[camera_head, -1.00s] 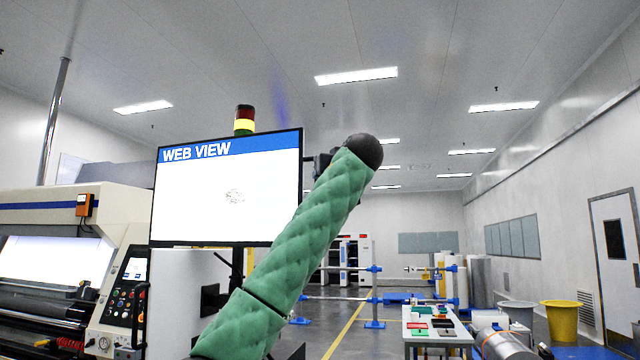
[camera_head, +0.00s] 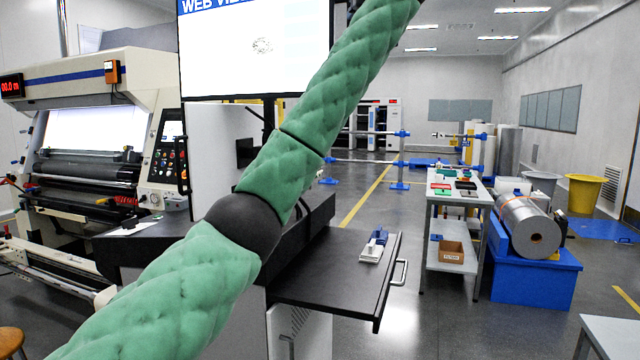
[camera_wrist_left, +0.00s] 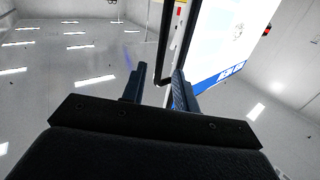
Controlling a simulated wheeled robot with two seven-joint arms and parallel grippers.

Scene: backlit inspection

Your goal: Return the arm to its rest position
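My left arm, in green padded sleeves with a dark joint, comes in from the lower left of the head view. It rises across the middle and leaves at the top edge, so its gripper is outside that view. In the left wrist view my left gripper (camera_wrist_left: 159,84) has its two dark fingers apart with nothing between them. It points up beside the monitor, which shows tilted there (camera_wrist_left: 225,40). My right arm and gripper are in neither view.
A dark desk (camera_head: 335,285) with a small white and blue item (camera_head: 374,246) is in front. A white table (camera_head: 458,195) and a roll on a blue stand (camera_head: 530,275) are at the right.

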